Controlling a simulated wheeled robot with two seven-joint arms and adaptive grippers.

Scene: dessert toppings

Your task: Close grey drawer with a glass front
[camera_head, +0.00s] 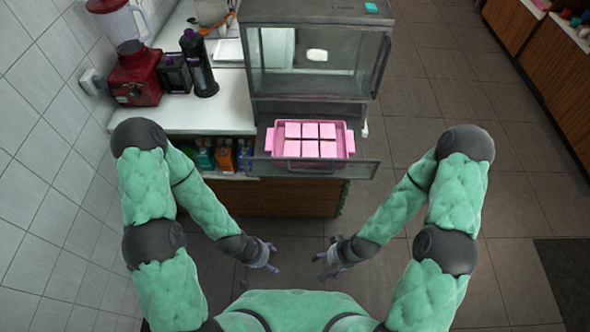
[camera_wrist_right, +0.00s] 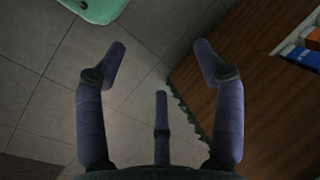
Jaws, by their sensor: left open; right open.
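The grey drawer with a glass front (camera_head: 366,169) is pulled out of the lower part of a grey glass-doored cabinet (camera_head: 310,87). In it lies a pink tray (camera_head: 269,140) with several pale pink square pieces (camera_head: 310,131). My left gripper (camera_head: 273,257) is open and empty, low in front of the counter, below and to the left of the drawer front. My right gripper (camera_head: 322,264) is open and empty, below the drawer front. The right wrist view shows its spread fingers (camera_wrist_right: 160,65) with nothing between them. Neither gripper touches the drawer.
A white counter (camera_head: 215,117) holds a red blender (camera_head: 134,77), a dark coffee machine (camera_head: 175,72) and a black bottle (camera_head: 199,65). Several coloured bottles (camera_head: 222,157) stand on a shelf under the counter. The tiled floor (camera_head: 445,75) to the right is clear.

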